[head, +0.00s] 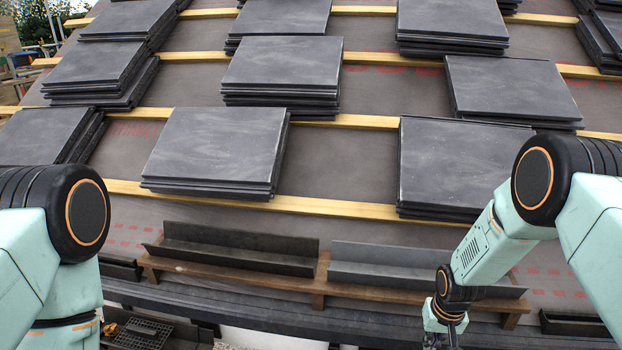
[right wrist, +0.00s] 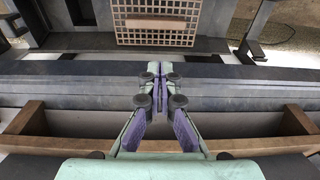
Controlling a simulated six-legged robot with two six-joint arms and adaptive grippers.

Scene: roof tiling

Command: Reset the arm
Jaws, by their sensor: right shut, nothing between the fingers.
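My right arm comes in from the right in the head view. Its gripper (head: 445,338) hangs low at the bottom edge, in front of the wooden rack, and is partly cut off. In the right wrist view my right gripper (right wrist: 160,72) has its fingers together with nothing between them, above the dark slate eave courses (right wrist: 230,92). My left arm shows at the left of the head view, but its gripper is out of the picture.
Stacks of dark slates (head: 217,150) lie across the roof on yellow battens (head: 330,207). A wooden rack (head: 318,285) holds a dark angled piece (head: 240,247) and a grey one (head: 385,265). A wooden grid (right wrist: 155,22) shows beyond the eave.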

